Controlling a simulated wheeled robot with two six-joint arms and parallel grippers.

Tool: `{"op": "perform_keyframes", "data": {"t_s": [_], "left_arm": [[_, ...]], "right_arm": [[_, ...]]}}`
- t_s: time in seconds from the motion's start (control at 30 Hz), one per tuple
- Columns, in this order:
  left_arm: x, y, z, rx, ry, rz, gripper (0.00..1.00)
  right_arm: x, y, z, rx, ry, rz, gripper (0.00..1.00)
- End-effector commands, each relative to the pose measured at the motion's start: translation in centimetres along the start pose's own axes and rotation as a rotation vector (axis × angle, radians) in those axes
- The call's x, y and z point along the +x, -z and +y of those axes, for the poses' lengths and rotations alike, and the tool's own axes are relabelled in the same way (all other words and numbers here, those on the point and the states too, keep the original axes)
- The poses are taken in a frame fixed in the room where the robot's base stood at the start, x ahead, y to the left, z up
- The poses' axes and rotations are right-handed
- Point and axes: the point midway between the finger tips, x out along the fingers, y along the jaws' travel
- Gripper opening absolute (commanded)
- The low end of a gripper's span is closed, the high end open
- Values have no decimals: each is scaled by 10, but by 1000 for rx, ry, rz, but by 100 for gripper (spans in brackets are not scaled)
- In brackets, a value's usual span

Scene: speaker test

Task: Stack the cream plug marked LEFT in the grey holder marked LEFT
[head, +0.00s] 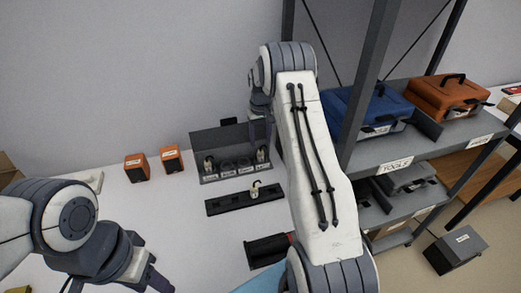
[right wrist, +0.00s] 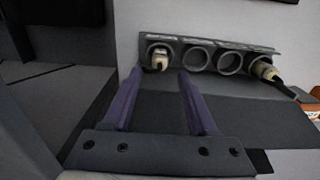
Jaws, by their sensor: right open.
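A grey holder rack (head: 233,172) with a row of round sockets stands at the back of the white table; its labels are too small to read. In the right wrist view the rack (right wrist: 213,44) has a cream plug in each end socket, one at left (right wrist: 159,58) and one at right (right wrist: 265,69); two middle sockets look empty. Another cream plug (head: 255,190) stands on a black strip in front. I cannot tell which plug is marked LEFT. My right gripper (right wrist: 158,85) is open and empty near the rack. My left gripper (head: 150,282) is low at left, its jaws unclear.
The black strip (head: 225,205) lies in front of the rack. Two orange boxes (head: 137,168) (head: 171,159) stand to the left. A dark tray (head: 264,252) is nearer me. A shelf with a blue case (head: 370,108) and an orange case (head: 448,95) stands right. The table's left middle is clear.

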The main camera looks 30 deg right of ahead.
Motion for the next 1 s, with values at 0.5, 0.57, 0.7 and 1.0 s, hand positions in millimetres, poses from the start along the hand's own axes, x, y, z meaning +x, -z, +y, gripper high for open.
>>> {"op": "perform_keyframes", "data": {"t_s": [0.5, 0.57, 0.7, 1.0], "left_arm": [[7, 0, 0, 0, 0, 0, 50], [7, 0, 0, 0, 0, 0, 50], [7, 0, 0, 0, 0, 0, 50], [7, 0, 0, 0, 0, 0, 50]], "right_arm": [[-63, 0, 0, 0, 0, 0, 58], [-65, -1, -5, -8, 1, 0, 58], [-87, -19, -57, -89, 7, 9, 58], [-154, -205, -236, -488, 48, 27, 58]]}}
